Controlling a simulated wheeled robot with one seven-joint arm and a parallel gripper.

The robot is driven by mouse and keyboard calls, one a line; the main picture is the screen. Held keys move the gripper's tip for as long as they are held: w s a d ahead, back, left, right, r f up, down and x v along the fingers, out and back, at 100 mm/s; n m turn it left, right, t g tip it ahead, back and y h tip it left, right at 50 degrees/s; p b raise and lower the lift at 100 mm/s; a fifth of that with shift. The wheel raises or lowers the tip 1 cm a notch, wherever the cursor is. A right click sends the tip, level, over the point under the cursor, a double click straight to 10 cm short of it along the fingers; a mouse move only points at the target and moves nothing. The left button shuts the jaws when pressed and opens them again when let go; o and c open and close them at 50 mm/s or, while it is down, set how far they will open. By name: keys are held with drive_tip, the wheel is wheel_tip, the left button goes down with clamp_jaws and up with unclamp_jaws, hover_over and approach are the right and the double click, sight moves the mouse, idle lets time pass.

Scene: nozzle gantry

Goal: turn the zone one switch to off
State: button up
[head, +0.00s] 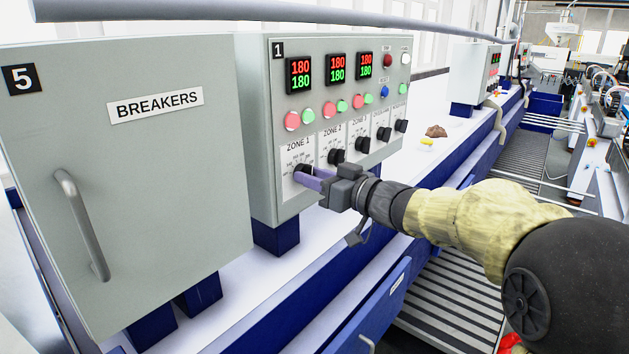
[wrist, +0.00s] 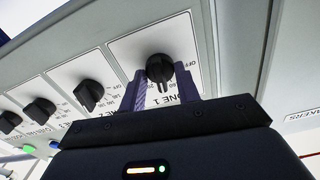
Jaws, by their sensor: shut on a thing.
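The zone one switch is a black round knob (head: 304,168) on a white plate at the lower left of the control panel (head: 262,140). In the wrist view the knob (wrist: 159,68) sits between the two purple fingers of my gripper (wrist: 162,84). In the head view my gripper (head: 308,178) reaches in from the right and is shut on this knob. A pale mark shows on the knob's lower side in the wrist view. The fingers hide part of the dial, so I cannot tell its exact setting.
The zone 2 knob (head: 336,156) stands close beside, with more knobs in the same row. Red and green buttons and digital displays (head: 299,75) reading 180 are above. A grey breakers cabinet (head: 130,210) with a handle stands at the left.

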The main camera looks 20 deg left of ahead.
drive_tip(key=shift+f+n+b, duration=0.15)
drive_tip(key=shift+n+b, duration=5.15)
drive_tip(key=shift+n, duration=2.8)
drive_tip(key=o, duration=1)
drive_tip(key=b+v, duration=0.4)
drive_tip(key=v, duration=1.3)
drive_tip(key=shift+s+d+b, duration=0.15)
drive_tip(key=shift+d+b, duration=0.05)
drive_tip(key=shift+b, duration=0.15)
